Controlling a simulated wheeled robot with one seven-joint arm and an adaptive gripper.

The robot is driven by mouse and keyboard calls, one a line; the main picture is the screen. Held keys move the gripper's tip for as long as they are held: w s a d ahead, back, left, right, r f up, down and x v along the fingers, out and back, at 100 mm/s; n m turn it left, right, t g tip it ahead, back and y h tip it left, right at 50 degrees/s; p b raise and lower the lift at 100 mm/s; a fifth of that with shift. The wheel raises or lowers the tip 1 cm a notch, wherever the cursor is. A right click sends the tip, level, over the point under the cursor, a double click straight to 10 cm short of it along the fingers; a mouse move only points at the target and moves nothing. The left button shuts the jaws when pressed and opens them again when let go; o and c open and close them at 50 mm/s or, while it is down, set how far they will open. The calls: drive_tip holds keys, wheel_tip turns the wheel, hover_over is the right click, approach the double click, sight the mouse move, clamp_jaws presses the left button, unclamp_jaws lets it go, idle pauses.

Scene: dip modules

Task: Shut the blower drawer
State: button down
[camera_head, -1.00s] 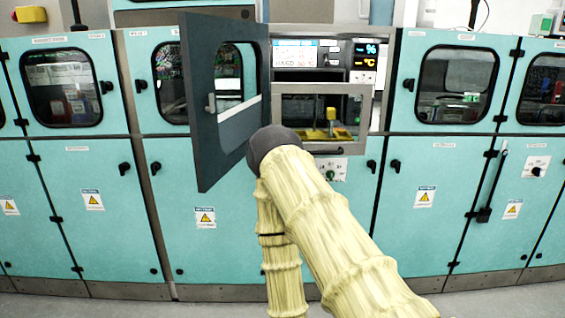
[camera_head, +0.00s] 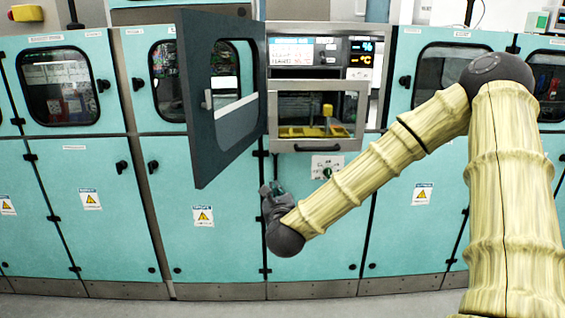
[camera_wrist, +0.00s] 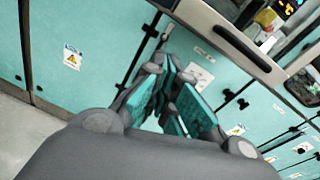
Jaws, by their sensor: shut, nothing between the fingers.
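The blower drawer (camera_head: 357,120) has a grey-framed clear front with a handle along its bottom edge. It sits in the grey housing at the middle of the machine, with yellow parts visible behind the front. Its front seems to stand out a little from the housing, but I cannot tell how far. In the wrist view its grey lower edge (camera_wrist: 228,38) crosses the upper right. My gripper (camera_head: 271,192) is shut and empty, below and left of the drawer, in front of the teal lower panels and apart from the drawer. It also shows in the wrist view (camera_wrist: 172,88).
A dark grey door (camera_head: 215,150) with a window stands swung open just left of the drawer, above my gripper. A display panel (camera_head: 305,52) is above the drawer and a small switch plate (camera_head: 326,167) below it. Closed teal cabinets line both sides.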

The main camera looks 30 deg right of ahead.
drive_tip(key=w+d+r+m+h+p, duration=0.1)
drive_tip(key=w+d+r+m+p, duration=0.2)
drive_tip(key=w+d, duration=0.7)
drive_tip(key=shift+w+r+m+h+p, duration=0.45)
drive_tip(key=shift+w+r, duration=0.1)
drive_tip(key=shift+w, duration=0.3)
